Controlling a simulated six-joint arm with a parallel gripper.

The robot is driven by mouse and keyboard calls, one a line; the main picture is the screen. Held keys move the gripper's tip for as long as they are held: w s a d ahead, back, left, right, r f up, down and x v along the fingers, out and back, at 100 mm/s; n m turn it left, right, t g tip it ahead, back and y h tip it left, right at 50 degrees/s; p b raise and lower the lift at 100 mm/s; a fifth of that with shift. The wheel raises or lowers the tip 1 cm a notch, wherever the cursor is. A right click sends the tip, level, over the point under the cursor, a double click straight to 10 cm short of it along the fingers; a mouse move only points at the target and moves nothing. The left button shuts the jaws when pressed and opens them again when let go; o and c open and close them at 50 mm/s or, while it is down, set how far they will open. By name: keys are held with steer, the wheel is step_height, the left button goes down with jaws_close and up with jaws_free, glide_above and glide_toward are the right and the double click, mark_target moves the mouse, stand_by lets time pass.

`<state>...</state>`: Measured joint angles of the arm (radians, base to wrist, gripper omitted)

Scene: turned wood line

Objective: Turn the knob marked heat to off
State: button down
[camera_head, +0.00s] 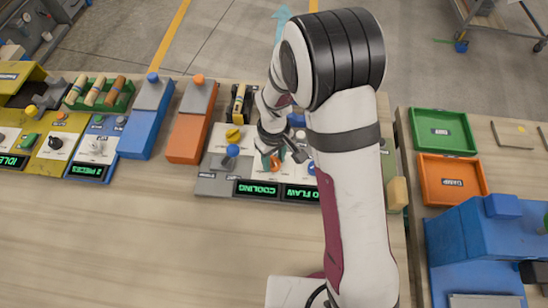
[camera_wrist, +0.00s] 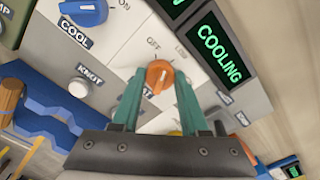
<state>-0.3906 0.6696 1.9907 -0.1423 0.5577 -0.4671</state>
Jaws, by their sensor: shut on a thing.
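The orange knob (camera_wrist: 158,76) stands on the white face of a control panel (camera_wrist: 130,55), with the words OFF and LOW printed beyond it. Its own label is partly covered by my gripper, and only its last letters show. My gripper (camera_wrist: 159,82) has its two teal fingers on either side of the knob, shut on it. I cannot clearly tell which way the knob points. In the head view the orange knob (camera_head: 275,163) shows below my gripper (camera_head: 283,156), partly hidden by it. A lit display (camera_wrist: 219,48) beside the knob reads COOLING.
A blue knob (camera_wrist: 86,11) labelled COOL and a white knob (camera_wrist: 79,87) labelled KNOT share the panel. In the head view, blue (camera_head: 147,119) and orange (camera_head: 191,125) boxes stand left of the panel; green (camera_head: 442,131) and orange (camera_head: 452,180) trays lie right. The front table is clear.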

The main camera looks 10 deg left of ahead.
mark_target(274, 161)
steer(key=n, duration=0.6)
steer(key=shift+n, duration=0.3)
stand_by(0.4)
steer(key=shift+c, duration=2.1)
jaws_free()
step_height(274, 161, up, 16)
steer(key=shift+f, duration=0.1)
